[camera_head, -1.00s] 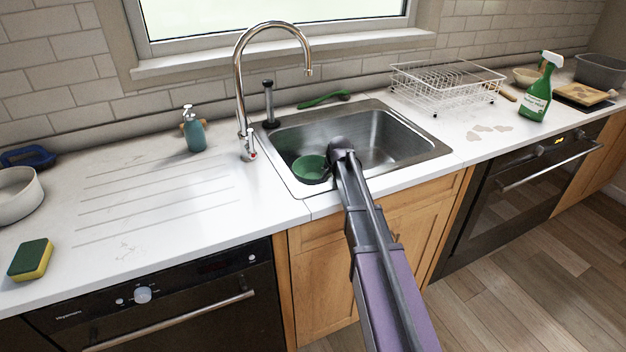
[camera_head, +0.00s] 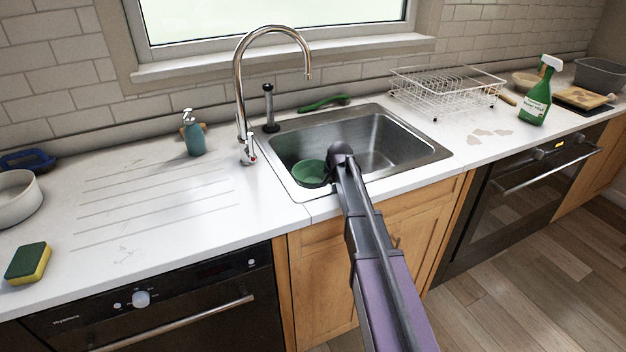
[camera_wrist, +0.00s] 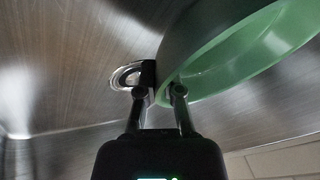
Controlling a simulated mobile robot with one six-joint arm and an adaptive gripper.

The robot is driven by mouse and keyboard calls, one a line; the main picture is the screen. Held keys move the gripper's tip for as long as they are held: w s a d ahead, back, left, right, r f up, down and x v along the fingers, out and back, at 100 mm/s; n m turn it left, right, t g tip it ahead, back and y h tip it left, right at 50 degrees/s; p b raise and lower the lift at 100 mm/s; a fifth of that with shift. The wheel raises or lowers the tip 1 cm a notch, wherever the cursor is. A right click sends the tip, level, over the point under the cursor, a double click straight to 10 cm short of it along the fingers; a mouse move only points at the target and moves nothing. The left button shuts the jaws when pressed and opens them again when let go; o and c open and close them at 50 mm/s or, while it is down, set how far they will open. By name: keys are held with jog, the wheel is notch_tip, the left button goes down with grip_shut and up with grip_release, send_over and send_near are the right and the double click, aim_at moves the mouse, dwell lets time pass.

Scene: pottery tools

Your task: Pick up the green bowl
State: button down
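The green bowl (camera_head: 310,173) is in the left front part of the steel sink (camera_head: 388,126), just left of my arm's end. In the wrist view the bowl (camera_wrist: 235,60) fills the upper right and looks tilted. My gripper (camera_wrist: 163,91) has its fingers on either side of the bowl's near wall, one outside and one inside, and looks shut on it. In the head view my arm hides the fingers. Whether the bowl touches the sink floor is not clear.
A tall chrome tap (camera_head: 241,95) stands at the sink's left rear corner. The drain (camera_wrist: 128,76) shows beside my fingers. A wire dish rack (camera_head: 447,90) and a spray bottle (camera_head: 536,98) stand to the right. The ribbed counter on the left is mostly clear.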

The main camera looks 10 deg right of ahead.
jog(key=shift+r+p, duration=0.3)
jog(key=shift+p, duration=0.05)
dwell(0.6)
jog(key=shift+r+p, duration=4.45)
jog(key=shift+r, duration=0.05)
jog(key=shift+r, duration=0.25)
notch_tip(320, 180, up, 21)
jog(key=p, duration=2.1)
jog(key=shift+p, duration=0.35)
jog(key=shift+s, duration=0.2)
